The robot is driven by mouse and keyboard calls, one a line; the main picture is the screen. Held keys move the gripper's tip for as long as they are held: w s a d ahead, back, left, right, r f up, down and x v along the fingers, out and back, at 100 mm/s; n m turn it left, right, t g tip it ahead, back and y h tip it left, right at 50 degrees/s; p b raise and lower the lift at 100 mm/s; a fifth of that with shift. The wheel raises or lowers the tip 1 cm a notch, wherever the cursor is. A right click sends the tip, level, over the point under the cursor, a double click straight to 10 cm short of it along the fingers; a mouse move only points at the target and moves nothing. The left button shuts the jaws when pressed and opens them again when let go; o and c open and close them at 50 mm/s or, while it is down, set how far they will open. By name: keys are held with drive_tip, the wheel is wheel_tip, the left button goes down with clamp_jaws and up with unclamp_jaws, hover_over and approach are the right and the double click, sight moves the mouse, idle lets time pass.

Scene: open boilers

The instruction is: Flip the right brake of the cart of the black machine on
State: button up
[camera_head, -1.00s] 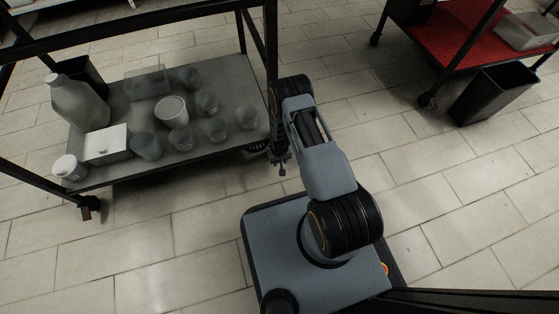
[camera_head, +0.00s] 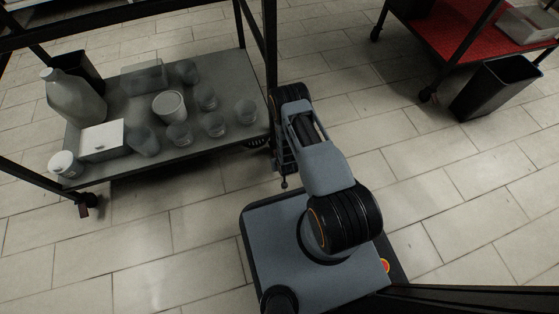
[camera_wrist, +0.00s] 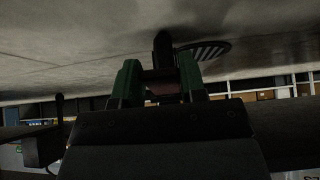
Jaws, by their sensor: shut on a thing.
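The cart (camera_head: 182,158) is a grey-topped, black-framed trolley at the left in the head view. Its right front caster is mostly hidden behind my arm. In the wrist view my gripper (camera_wrist: 160,76) has two green fingers on either side of a small dark brownish piece, which looks like the right brake (camera_wrist: 161,89). The fingers are shut on it. A dark upright part stands just beyond the fingertips, with a dark ribbed piece (camera_wrist: 208,50) to its right. The brake's exact tilt is too dark to tell.
The cart's lower shelf carries a jug (camera_head: 75,100), a white box (camera_head: 103,141) and several glasses. A red-shelved cart (camera_head: 455,45) and a black bin (camera_head: 494,88) stand at the upper right. The tiled floor between is clear.

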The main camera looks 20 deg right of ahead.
drive_tip(key=shift+w+f+t+b, duration=0.1)
drive_tip(key=shift+f+t+b, duration=0.4)
drive_tip(key=shift+t, duration=0.4)
drive_tip(key=o, duration=0.9)
